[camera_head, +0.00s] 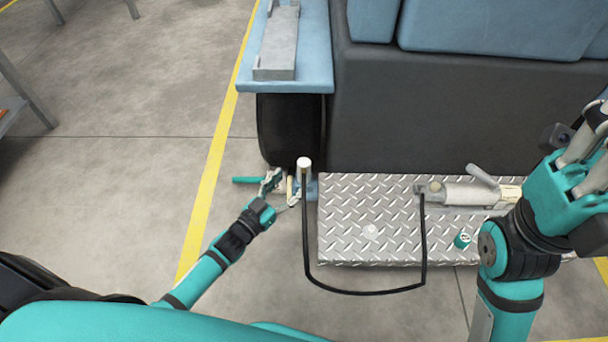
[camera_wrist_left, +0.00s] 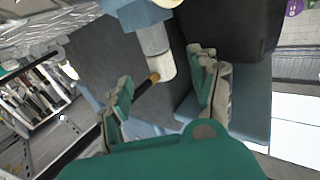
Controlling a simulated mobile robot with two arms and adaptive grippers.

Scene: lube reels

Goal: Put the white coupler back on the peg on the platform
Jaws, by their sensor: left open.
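The white coupler (camera_head: 304,164) stands at the platform's left end, with a black hose running from it. In the left wrist view a white cylinder, seemingly the coupler (camera_wrist_left: 160,64), lies under a blue block, with a brass tip beside it. My left gripper (camera_head: 284,188) is open just left of the coupler; in the wrist view its fingers (camera_wrist_left: 163,80) lie on either side of it, apart from it. I cannot make out the peg clearly. My right gripper (camera_head: 588,150) is partly cut off at the right edge, far from the coupler.
A blue bench (camera_head: 310,70) and dark wall stand behind.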

